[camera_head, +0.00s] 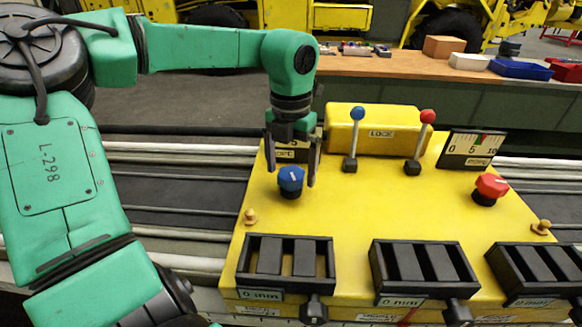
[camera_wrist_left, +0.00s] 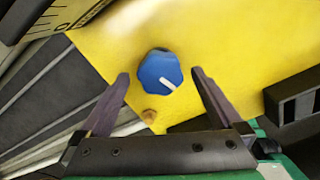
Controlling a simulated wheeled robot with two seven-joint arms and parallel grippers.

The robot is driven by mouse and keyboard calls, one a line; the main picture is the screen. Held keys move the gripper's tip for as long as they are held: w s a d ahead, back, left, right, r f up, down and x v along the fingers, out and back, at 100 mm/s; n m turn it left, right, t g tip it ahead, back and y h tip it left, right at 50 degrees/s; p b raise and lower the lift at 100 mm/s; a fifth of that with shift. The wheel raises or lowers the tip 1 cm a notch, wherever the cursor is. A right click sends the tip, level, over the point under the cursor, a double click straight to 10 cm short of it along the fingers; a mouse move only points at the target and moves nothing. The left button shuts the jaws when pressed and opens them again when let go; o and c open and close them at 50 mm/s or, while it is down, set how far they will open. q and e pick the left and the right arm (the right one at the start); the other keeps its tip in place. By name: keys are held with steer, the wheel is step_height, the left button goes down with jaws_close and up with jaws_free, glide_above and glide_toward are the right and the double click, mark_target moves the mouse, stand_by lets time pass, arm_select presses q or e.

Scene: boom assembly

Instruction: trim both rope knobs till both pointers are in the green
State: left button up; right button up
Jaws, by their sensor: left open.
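The blue knob (camera_head: 290,181) stands on the left part of the yellow panel, a white mark on its top. My left gripper (camera_head: 291,172) is open, pointing down, with its fingers on either side of the blue knob. In the left wrist view the blue knob (camera_wrist_left: 160,72) lies between and just beyond the fingertips, apart from both. The red knob (camera_head: 490,187) is at the panel's right. The right gauge (camera_head: 472,148) has a 0 to 10 scale with a green band and a red mark near it. The left gauge (camera_head: 286,154) is mostly hidden behind my left gripper.
Two levers rise at the back, one blue-topped (camera_head: 357,115) and one red-topped (camera_head: 428,117). Black slotted blocks (camera_head: 425,265) line the front of the yellow panel (camera_head: 400,200). Small tan pegs (camera_head: 251,216) stand near its sides. The panel's middle is clear.

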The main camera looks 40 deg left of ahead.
arm_select(q)
steer(key=shift+f, duration=0.15)
arm_select(e)
steer(key=shift+s, duration=0.15)
arm_select(q)
steer(key=shift+w, duration=0.1)
steer(key=shift+c, duration=0.6)
steer(key=c, duration=1.2)
steer(key=shift+m, duration=0.7)
steer(key=m+p, duration=0.1)
steer(key=m, duration=0.1)
steer(key=shift+m, duration=0.3)
arm_select(e)
steer(key=shift+s+a+r, duration=0.15)
steer(key=shift+s+r, duration=0.05)
steer(key=shift+r, duration=0.15)
